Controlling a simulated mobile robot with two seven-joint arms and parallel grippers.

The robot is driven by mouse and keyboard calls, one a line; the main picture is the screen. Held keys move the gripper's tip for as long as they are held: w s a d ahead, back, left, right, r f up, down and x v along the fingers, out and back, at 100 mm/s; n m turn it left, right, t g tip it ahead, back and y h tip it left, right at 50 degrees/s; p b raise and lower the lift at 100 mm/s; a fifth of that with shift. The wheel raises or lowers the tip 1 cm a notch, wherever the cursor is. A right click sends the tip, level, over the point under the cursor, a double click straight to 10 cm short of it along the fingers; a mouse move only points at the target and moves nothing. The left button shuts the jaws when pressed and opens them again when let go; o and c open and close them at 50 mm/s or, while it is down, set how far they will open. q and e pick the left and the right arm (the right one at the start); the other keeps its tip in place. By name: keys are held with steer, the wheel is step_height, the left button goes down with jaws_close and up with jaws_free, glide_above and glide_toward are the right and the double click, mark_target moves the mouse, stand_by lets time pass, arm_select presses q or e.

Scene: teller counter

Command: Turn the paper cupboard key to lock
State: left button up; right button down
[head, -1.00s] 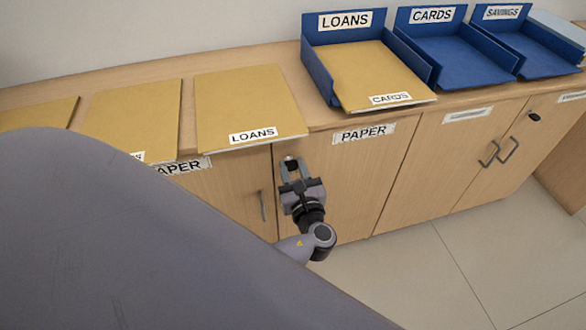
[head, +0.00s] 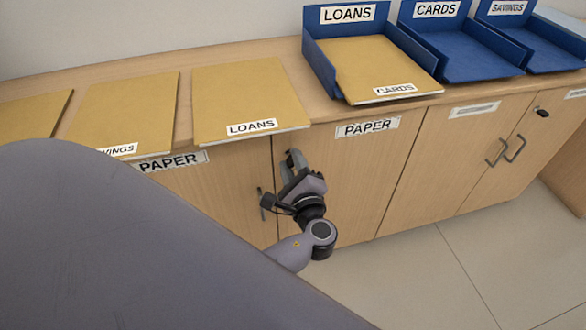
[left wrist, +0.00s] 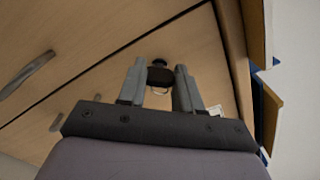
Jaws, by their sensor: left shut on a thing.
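The paper cupboard (head: 355,175) is a pale wood cupboard with a white PAPER label (head: 367,128) at the top of its door. My left gripper (head: 292,160) is at the upper left of this door, rolled at an angle. In the left wrist view its fingers are on either side of the black key (left wrist: 160,76), shut on it. The key sits at a dark round lock (left wrist: 159,62) on the door, and a small ring shows below its head. In the head view the gripper hides the key and the lock. My right gripper is not in view.
Tan folders, one a LOANS folder (head: 245,100), lie on the counter above. Blue trays stand to the right, the LOANS tray (head: 320,75) holding a CARDS folder (head: 375,65). Door handles (head: 514,149) project at the right. The floor (head: 440,275) in front is clear.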

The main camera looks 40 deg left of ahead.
arm_select(q)
steer(key=n+b, duration=0.1)
steer(key=n, duration=0.1)
steer(key=n+b, duration=0.1)
steer(key=shift+f+n+b, duration=0.2)
steer(key=shift+n+b, duration=0.1)
steer(key=shift+n, duration=0.1)
steer(key=shift+n+b, duration=0.85)
steer(key=shift+n, duration=0.25)
steer(key=shift+n+b, duration=0.55)
steer(key=shift+n, duration=0.15)
steer(key=shift+r+n, duration=0.15)
steer(key=shift+n, duration=0.15)
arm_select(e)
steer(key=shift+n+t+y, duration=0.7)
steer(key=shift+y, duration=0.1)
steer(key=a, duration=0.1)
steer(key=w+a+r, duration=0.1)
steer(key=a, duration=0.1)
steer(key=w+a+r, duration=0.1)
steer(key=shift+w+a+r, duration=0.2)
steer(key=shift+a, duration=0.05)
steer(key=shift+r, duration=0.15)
arm_select(q)
steer(key=o, duration=1)
steer(key=shift+a, duration=0.1)
steer(key=shift+o, duration=0.2)
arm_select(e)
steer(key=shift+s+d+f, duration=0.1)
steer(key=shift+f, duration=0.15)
